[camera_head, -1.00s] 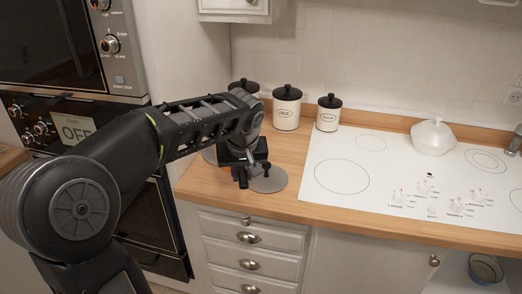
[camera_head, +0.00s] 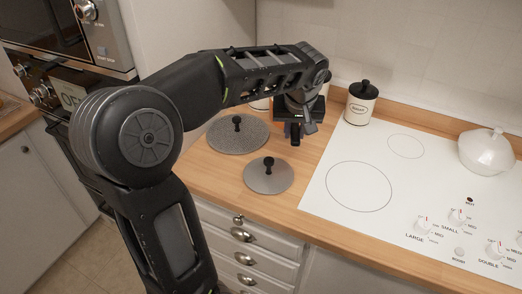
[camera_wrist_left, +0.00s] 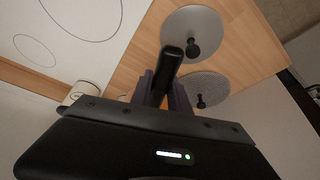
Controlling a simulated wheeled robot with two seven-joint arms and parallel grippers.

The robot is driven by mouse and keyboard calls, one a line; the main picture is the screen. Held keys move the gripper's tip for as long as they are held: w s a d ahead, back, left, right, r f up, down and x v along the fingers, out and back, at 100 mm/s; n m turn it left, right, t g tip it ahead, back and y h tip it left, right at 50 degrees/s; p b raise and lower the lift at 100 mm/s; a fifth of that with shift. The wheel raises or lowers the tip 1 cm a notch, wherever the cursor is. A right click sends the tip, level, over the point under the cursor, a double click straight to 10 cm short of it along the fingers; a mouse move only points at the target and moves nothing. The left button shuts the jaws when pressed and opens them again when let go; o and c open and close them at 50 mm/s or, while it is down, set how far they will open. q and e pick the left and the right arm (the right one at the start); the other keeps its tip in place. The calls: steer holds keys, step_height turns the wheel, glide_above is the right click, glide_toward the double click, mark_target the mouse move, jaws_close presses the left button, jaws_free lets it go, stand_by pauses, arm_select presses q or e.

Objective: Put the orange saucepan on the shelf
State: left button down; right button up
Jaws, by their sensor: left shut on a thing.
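My left gripper (camera_head: 295,136) is over the back of the wooden counter, in front of the canisters. In the left wrist view, my left gripper (camera_wrist_left: 163,92) is shut on a black bar-shaped handle (camera_wrist_left: 171,66). The shelf cannot be made out. My right gripper is not in view.
Two grey lids with black knobs, a near one (camera_head: 262,181) and a speckled one (camera_head: 225,137), lie on the counter (camera_head: 205,174). A canister (camera_head: 359,108), a white hob (camera_head: 330,205) and a white lidded pot (camera_head: 487,155) stand right. Ovens are left.

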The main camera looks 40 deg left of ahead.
arm_select(q)
step_height(320, 180, down, 6)
steer(key=shift+p, duration=0.45)
steer(key=shift+w+f, duration=0.1)
step_height(320, 180, down, 3)
steer(key=shift+p, duration=0.3)
steer(key=shift+f, duration=0.3)
